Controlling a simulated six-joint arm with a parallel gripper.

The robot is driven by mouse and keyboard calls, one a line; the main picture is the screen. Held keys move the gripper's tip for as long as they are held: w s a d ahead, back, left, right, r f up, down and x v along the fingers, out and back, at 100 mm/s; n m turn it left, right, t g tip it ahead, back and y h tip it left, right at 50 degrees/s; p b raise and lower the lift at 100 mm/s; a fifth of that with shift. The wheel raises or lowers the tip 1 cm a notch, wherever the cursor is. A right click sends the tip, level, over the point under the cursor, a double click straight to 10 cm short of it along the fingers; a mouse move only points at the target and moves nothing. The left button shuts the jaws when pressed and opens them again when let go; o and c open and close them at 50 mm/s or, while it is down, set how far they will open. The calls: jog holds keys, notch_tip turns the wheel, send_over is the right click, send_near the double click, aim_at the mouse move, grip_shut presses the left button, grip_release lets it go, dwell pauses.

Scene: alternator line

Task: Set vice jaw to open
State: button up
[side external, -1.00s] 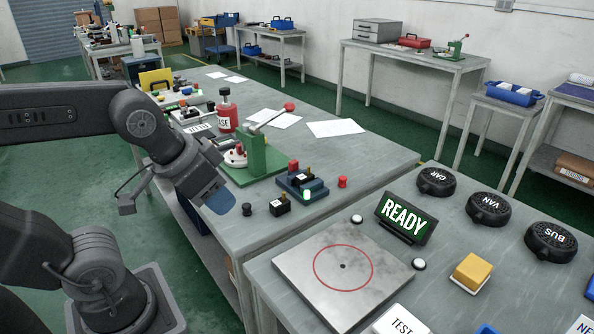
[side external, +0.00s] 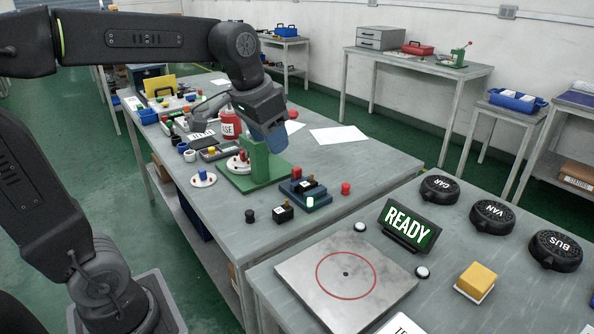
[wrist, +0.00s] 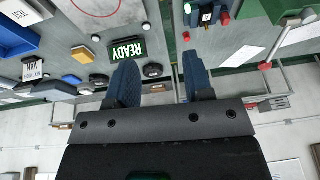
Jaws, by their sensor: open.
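No part is labelled as the vice. A blue block fixture (side external: 305,193) holding dark parts with a pale green lit end sits on the bench and may be it; I cannot tell its jaw state. It also appears at the top of the wrist view (wrist: 203,14). A green lever press (side external: 262,166) stands just left of it, its upper part and lever partly hidden by my gripper. My gripper (side external: 268,143) hangs in front of or over the press in the side view; its depth is unclear. In the wrist view my gripper (wrist: 160,75) has its blue fingers apart and empty.
A small black block (side external: 283,213), a black knob (side external: 250,216) and a red peg (side external: 346,188) stand near the fixture. A red bottle (side external: 230,125) is behind the press. The READY display (side external: 407,224) and steel plate (side external: 320,270) are on the front table.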

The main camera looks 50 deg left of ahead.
jog(key=w+a+f+g, duration=0.2)
jog(key=w+a, duration=0.7)
jog(key=w, duration=0.4)
jog(key=g, duration=0.2)
send_over(297, 168)
notch_tip(297, 168, down, 8)
jog(key=shift+h, duration=0.3)
notch_tip(297, 168, down, 13)
jog(key=shift+f, duration=0.15)
grip_shut()
